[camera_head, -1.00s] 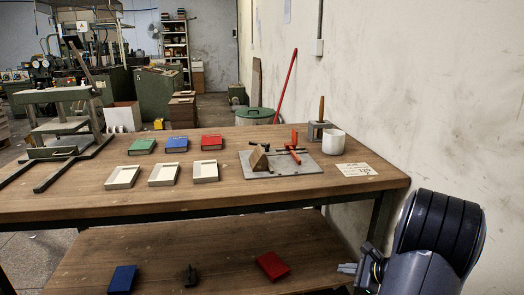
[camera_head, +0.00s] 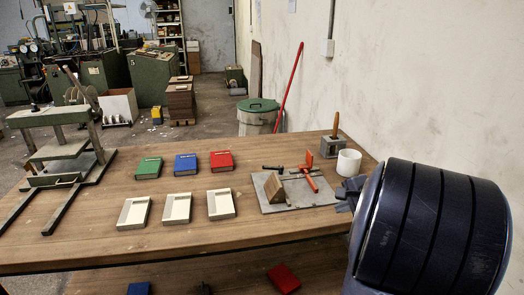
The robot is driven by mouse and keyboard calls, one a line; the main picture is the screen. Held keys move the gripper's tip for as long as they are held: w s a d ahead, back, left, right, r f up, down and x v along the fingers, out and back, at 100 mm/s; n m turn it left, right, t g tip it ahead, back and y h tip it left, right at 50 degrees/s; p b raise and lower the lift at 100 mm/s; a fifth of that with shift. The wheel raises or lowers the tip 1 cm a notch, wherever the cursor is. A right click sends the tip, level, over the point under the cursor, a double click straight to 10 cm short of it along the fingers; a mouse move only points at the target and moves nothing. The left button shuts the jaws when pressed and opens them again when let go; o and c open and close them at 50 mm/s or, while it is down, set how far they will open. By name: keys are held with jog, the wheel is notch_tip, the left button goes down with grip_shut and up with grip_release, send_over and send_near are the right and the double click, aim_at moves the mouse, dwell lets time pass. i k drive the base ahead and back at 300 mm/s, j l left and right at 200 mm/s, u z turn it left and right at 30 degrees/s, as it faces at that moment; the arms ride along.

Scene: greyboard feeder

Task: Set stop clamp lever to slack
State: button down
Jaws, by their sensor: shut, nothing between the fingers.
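A grey plate (camera_head: 265,203) lies on the right part of the wooden bench. It bears a tilted wooden block (camera_head: 274,189), a black-handled bar (camera_head: 272,168) and a red lever (camera_head: 310,181) lying slantwise beside an upright red piece (camera_head: 309,158). I cannot tell for sure which of these is the stop clamp lever, nor its setting. My gripper (camera_head: 343,196) is shut and empty, just right of the plate, apart from the red lever in the picture. My dark arm link hides part of it and the bench's right corner.
A white cup (camera_head: 348,162) and a grey block with a wooden-handled tool (camera_head: 327,144) stand behind the gripper. Green, blue and red boxes (camera_head: 185,163) and white trays (camera_head: 177,208) stand left of the plate. A metal press (camera_head: 60,150) is at far left. The front bench strip is clear.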

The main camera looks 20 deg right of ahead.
aim_at(281, 168)
jog(key=i+j, duration=0.1)
jog(key=i, duration=0.8)
